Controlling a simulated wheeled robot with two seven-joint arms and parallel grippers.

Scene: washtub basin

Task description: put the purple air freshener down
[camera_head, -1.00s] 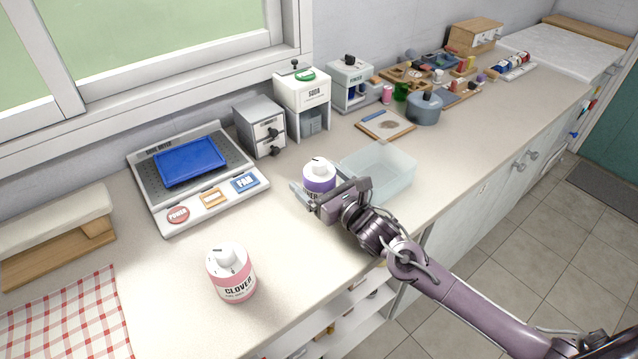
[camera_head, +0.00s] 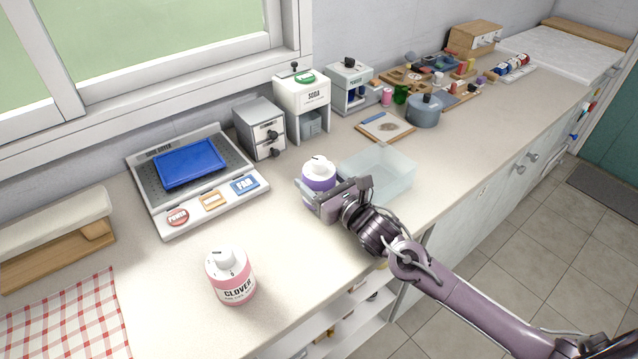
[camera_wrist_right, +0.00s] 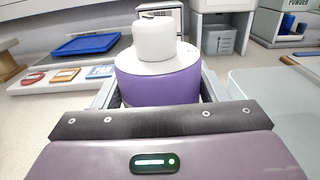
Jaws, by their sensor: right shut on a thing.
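The purple air freshener (camera_head: 319,177) is a short round bottle with a purple band and a white top and cap. It stands upright at the counter's middle, just left of the clear basin. My right gripper (camera_head: 309,193) is shut on it, with a finger on each side. In the right wrist view the air freshener (camera_wrist_right: 158,82) sits between the fingers, and its lower part is hidden behind the gripper body. Whether its base touches the counter cannot be seen. My left gripper is not in view.
A clear basin (camera_head: 411,168) stands close to the right of the gripper. A pink clover bottle (camera_head: 232,282) stands at the front left. A dish dryer panel (camera_head: 150,205) with a blue tray (camera_head: 189,163) lies to the left. The counter between (camera_head: 290,240) is bare.

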